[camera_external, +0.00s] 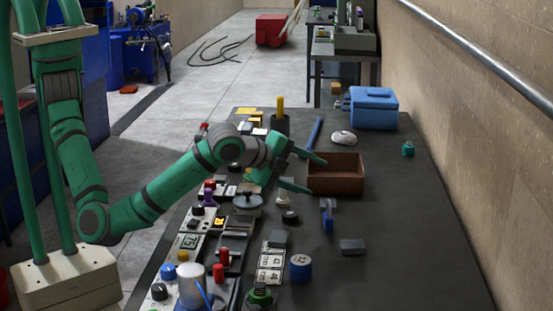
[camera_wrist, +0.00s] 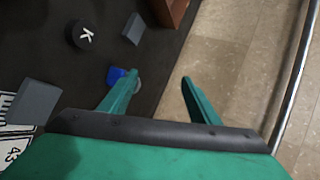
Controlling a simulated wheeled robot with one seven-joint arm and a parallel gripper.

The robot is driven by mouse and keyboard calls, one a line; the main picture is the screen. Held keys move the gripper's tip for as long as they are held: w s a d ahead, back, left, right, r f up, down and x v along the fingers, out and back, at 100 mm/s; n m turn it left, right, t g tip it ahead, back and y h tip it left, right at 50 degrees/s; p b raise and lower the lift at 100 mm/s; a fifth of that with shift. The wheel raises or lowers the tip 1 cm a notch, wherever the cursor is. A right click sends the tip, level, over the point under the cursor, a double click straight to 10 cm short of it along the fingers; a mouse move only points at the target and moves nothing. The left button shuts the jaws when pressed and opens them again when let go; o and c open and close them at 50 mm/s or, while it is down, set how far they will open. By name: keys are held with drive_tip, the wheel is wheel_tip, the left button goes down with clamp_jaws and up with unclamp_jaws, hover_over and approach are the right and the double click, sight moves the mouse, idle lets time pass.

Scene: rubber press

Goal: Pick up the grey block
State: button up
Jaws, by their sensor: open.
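In the external view one grey block (camera_external: 352,246) lies flat on the dark table at the front right, apart from other things. A second grey block (camera_external: 278,238) lies beside the white number cards. The wrist view shows a grey block (camera_wrist: 38,102) at the left by a white card and another grey block (camera_wrist: 133,28) at the top; I cannot surely match each to the external view. My gripper (camera_external: 308,174) is open and empty, above the table near the brown box. Its spread fingers also show in the wrist view (camera_wrist: 160,80), with no block between them.
The open brown box (camera_external: 337,187) is close to my fingers. A blue object (camera_external: 327,214) and a blue roll (camera_external: 300,267) stand nearby. A blue case (camera_external: 373,108) is at the back. Clutter lines the table's left side; its right side (camera_external: 430,220) is mostly clear.

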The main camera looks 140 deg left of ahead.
drive_tip(key=f+m+g+h, duration=0.1)
drive_tip(key=f+h, duration=0.1)
drive_tip(key=h, duration=0.1)
drive_tip(key=r+m+g+h, duration=0.1)
drive_tip(key=r+m+h, duration=0.1)
drive_tip(key=m+h, duration=0.6)
hover_over(279, 236)
drive_tip(key=n, duration=0.1)
drive_tip(key=shift+h, duration=0.4)
drive_tip(key=f, duration=0.5)
drive_tip(key=shift+s+d, duration=0.2)
drive_tip(key=shift+d, duration=0.15)
drive_tip(key=shift+w+a+f, duration=0.1)
drive_tip(key=shift+a+f, duration=0.05)
drive_tip(key=shift+f, duration=1.35)
drive_tip(key=shift+w+a+f, duration=0.1)
drive_tip(key=shift+a+f, duration=0.05)
drive_tip(key=shift+f, duration=1.3)
clamp_jaws()
